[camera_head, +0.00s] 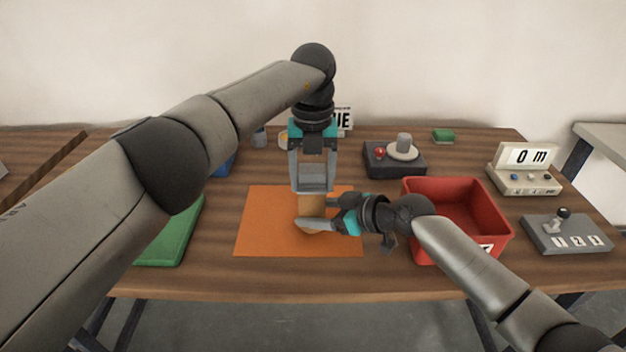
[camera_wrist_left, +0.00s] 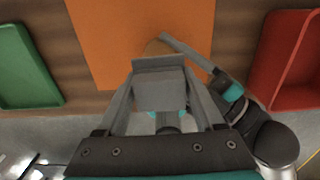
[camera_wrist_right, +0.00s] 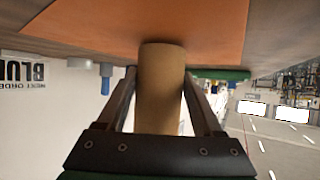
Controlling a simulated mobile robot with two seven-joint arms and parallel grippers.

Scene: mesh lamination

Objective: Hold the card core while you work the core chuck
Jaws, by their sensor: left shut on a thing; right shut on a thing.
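The card core (camera_head: 312,204) is a tan cylinder over the orange mat (camera_head: 265,225); its lower part is partly hidden by my right gripper's finger. My right gripper (camera_head: 318,213) comes in from the right and is shut around the core. In the right wrist view the core (camera_wrist_right: 160,90) stands between both fingers. My left gripper (camera_head: 313,188) points down directly above the core, shut on a grey block, seemingly the core chuck (camera_head: 313,177). The chuck (camera_wrist_left: 158,90) fills the gap between the fingers in the left wrist view and hides most of the core.
A red bin (camera_head: 464,204) stands just right of my right gripper. A green tray (camera_head: 172,236) lies left of the mat. Behind are a dark box with a red button (camera_head: 393,158) and a small green block (camera_head: 443,136). A display box (camera_head: 525,168) and lever box (camera_head: 566,235) stand at right.

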